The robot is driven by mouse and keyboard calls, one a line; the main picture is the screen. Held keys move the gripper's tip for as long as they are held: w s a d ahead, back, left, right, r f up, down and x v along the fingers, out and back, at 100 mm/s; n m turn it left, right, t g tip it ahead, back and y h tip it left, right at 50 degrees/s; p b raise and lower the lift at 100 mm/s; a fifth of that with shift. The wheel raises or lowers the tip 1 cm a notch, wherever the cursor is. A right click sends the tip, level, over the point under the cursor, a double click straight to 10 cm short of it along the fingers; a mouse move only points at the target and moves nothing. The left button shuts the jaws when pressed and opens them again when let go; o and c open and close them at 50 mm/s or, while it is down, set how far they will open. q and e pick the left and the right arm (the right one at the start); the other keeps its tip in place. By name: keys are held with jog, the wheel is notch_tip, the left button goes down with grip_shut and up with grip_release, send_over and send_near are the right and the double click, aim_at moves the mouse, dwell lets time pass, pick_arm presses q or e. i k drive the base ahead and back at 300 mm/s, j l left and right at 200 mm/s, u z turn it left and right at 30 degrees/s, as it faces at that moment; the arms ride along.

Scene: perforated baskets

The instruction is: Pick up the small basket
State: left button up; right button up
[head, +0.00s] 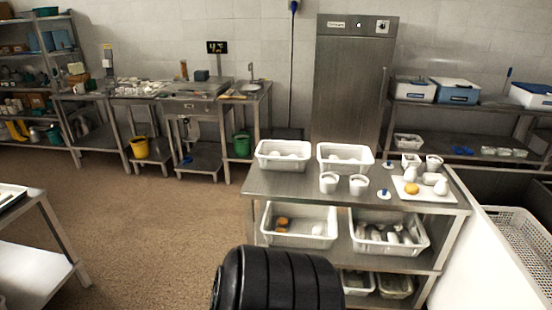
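A white perforated basket (520,240) lies at the right edge, partly cut off by the frame. Small white containers stand on the steel table's top: one tub (328,182) and another tub (358,184) side by side near the middle, and a small one (411,160) at the back right. I cannot tell which of these is the small basket. Neither of my grippers is in view.
The steel table (290,188) holds two larger white bins (283,155) (345,157) on top and more bins below. A white board (425,188) with white items and an orange piece lies at its right. Open brown floor (150,210) spreads to the left.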

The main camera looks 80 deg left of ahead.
aim_at(263, 152)
jog(key=u, duration=2.7)
jog(key=z, duration=1.65)
jog(key=u, duration=1.6)
jog(key=i+l, duration=0.65)
jog(key=l, duration=0.15)
jog(key=i+l, duration=0.7)
jog(key=l+u, duration=0.05)
